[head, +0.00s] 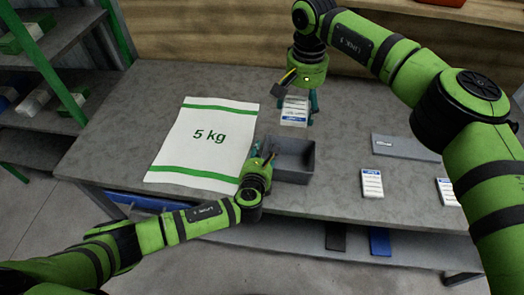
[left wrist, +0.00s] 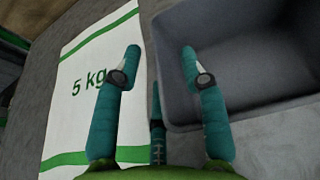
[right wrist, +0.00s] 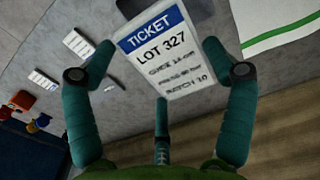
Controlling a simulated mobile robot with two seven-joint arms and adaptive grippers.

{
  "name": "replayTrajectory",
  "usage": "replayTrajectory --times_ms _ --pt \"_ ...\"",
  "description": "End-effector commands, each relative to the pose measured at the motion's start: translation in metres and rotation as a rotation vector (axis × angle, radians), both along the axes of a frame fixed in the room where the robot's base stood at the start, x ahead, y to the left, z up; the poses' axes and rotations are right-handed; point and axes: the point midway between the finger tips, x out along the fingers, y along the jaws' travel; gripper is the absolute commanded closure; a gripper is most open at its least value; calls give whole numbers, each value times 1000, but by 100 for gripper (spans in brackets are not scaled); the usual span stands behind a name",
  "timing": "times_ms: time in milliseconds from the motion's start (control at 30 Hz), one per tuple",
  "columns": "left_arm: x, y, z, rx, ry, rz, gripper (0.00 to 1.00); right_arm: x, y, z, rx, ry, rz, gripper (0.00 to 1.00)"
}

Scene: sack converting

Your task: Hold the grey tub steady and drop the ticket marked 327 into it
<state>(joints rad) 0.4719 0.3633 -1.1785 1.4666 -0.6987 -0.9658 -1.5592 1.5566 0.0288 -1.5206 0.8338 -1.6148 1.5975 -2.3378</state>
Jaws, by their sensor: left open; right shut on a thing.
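The grey tub (head: 293,175) stands on the table, right of the sack, and looks empty. My left gripper (head: 262,152) is at its left side. In the left wrist view the open fingers (left wrist: 160,55) straddle the tub's left wall, one finger over the inside of the tub (left wrist: 245,80); I cannot tell whether they touch it. My right gripper (head: 298,102) is shut on a white ticket (head: 294,114) behind the tub, above the table. In the right wrist view the ticket (right wrist: 160,55) has a blue band and reads LOT 327.
A white 5 kg sack (head: 208,138) with green stripes lies left of the tub. To the right lie a white ticket (head: 372,184), another ticket (head: 447,191) and a flat grey slab (head: 405,148). Shelving (head: 45,60) stands at the left. The table's back left is clear.

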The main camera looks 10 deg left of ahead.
Motion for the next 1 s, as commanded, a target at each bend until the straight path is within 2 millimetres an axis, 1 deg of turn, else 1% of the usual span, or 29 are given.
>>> replayTrajectory --times_ms 100,200,500,533,567,600,633,1000 --pt "10 0 -3 2 0 0 58 0 0 0 0 0 0 49" --pt "13 0 -5 0 0 -1 58 0 0 0 0 0 0 49" --pt "15 0 -5 0 0 -1 58 0 0 0 0 0 0 49" --pt "15 0 -5 0 0 -1 66 0 0 0 0 0 0 49" --pt "15 0 -5 0 0 -1 78 0 0 0 0 0 0 49" --pt "15 0 -5 0 0 -1 94 0 0 0 0 0 0 49" --pt "15 0 -5 0 0 -1 100 0 0 0 0 0 0 49" --pt "14 1 -6 2 1 0 100 0 0 0 0 0 0 49"
